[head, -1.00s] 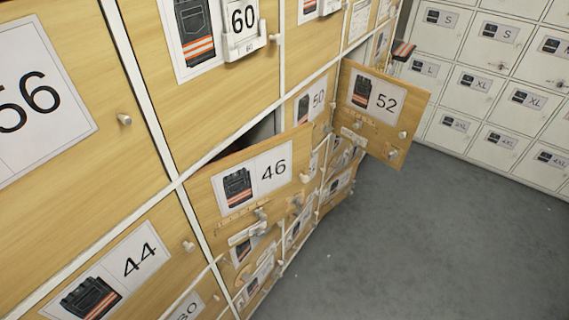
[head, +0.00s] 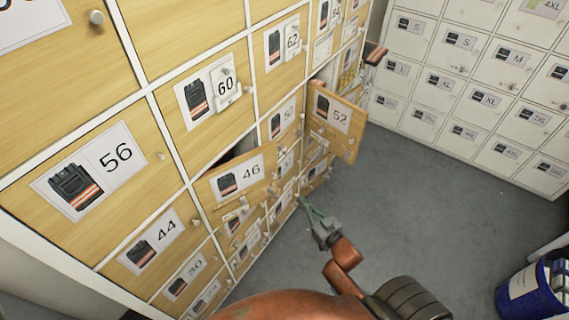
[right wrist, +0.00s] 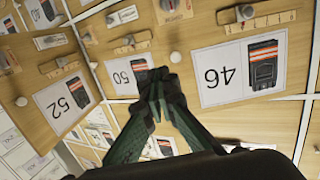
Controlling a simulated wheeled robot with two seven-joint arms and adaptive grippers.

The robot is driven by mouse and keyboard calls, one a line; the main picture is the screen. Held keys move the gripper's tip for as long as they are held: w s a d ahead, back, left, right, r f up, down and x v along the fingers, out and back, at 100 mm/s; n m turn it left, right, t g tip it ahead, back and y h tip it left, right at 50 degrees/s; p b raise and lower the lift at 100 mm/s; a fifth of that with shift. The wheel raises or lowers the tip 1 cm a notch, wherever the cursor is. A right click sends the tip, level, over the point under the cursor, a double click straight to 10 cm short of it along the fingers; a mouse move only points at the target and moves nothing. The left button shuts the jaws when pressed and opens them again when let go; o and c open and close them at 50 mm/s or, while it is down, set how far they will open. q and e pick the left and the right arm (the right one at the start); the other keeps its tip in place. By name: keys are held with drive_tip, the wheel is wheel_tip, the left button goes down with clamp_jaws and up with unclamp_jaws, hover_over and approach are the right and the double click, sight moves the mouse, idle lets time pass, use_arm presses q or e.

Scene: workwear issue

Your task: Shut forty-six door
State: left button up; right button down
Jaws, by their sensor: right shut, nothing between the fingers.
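The forty-six door (head: 241,178) is a wooden door with a white label and a trousers picture, standing ajar with a dark gap along its top. Its label shows upside down in the right wrist view, where the door (right wrist: 285,125) fills the right side. My right gripper (head: 306,203) is shut and empty, to the right of the door and apart from it in the head view. In the right wrist view the shut fingertips (right wrist: 160,78) lie over the label of the fifty door (right wrist: 128,72), left of the forty-six label. My left gripper is not in view.
The fifty-two door (head: 338,118) stands wide open to the right of door forty-six. White lockers (head: 450,80) line the back wall. A blue bin (head: 530,295) stands at the lower right. The grey floor between is clear.

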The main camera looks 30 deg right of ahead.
wheel_tip(320, 180, up, 4)
drive_tip(key=p, duration=0.1)
drive_tip(key=t, duration=0.1)
approach(275, 166)
drive_tip(key=shift+y, duration=0.3)
drive_tip(key=w, duration=0.6)
drive_tip(key=shift+w+d+f, duration=0.15)
drive_tip(key=shift+w+f, duration=0.05)
drive_tip(key=shift+w, duration=0.2)
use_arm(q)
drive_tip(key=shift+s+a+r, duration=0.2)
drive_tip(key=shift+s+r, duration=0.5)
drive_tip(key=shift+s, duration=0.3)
